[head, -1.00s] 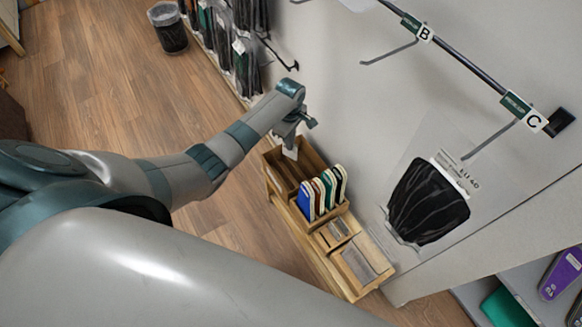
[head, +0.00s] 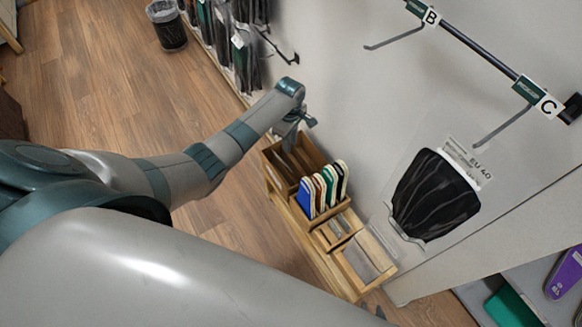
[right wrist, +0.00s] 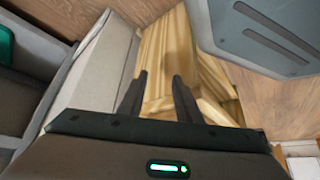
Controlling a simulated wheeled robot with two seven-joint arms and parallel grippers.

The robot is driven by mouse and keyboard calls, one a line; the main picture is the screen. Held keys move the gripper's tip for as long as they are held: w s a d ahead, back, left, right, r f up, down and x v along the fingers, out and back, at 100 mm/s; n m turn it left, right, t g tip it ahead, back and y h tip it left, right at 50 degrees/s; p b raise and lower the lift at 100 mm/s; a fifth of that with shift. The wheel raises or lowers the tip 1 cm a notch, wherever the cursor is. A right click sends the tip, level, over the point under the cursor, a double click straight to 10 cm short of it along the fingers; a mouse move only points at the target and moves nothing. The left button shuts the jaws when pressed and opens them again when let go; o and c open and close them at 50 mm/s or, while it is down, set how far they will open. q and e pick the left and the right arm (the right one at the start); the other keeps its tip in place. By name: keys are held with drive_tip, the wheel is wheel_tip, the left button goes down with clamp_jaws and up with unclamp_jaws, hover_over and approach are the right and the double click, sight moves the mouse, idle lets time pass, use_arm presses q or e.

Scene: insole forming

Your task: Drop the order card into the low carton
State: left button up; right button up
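My left gripper (head: 294,122) is small in the head view, over the far end of an open brown box (head: 270,170) with dividers. Its fingers are too small to tell whether they are open. I see no order card under it now; the card may be hidden in the box or behind the gripper. I cannot tell for sure which box is the low carton. My right gripper (right wrist: 155,90) is open and empty in the right wrist view, its two dark fingers apart above a pale wooden surface (right wrist: 165,55).
Smaller wooden trays (head: 364,262) lie nearer. A bagged black item (head: 435,195) hangs on the wall at right. A bin (head: 168,30) stands on the floor far left.

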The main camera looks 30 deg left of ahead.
drive_tip(key=shift+s, duration=0.1)
drive_tip(key=s+d+f+g+h+p, duration=0.1)
drive_tip(key=s+d+g+p, duration=0.3)
drive_tip(key=s, duration=0.7)
drive_tip(key=s+d+f+g+h+p, duration=0.1)
drive_tip(key=s+d+p, duration=0.4)
drive_tip(key=s, duration=0.6)
wheel_tip(320, 180, up, 10)
drive_tip(key=a+p, duration=0.1)
drive_tip(key=p, duration=0.9)
drive_tip(key=shift+p, duration=0.4)
